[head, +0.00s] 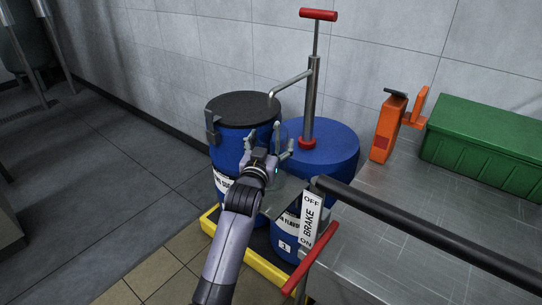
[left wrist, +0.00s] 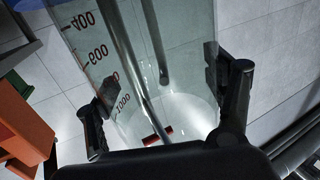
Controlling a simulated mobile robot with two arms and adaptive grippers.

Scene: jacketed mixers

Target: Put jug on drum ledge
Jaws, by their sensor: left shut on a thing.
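The jug (left wrist: 185,45) is clear, with printed volume marks up to 1000, and fills the left wrist view between my two dark fingers. My left gripper (head: 272,146) is shut on it, one finger on each side. In the head view the gripper is in front of the blue drums, and the clear jug is hard to make out there. A blue drum with a black lid (head: 245,108) stands behind left of the gripper. A blue drum with a hand pump (head: 335,150) stands behind right. I cannot tell which surface is the drum ledge. My right gripper is out of view.
A yellow-edged pallet (head: 262,262) lies under the drums. A steel table (head: 400,215) with a black rail (head: 430,233), brake sign (head: 311,220) and red lever (head: 310,262) is right. An orange device (head: 388,130) and green box (head: 485,145) stand on it.

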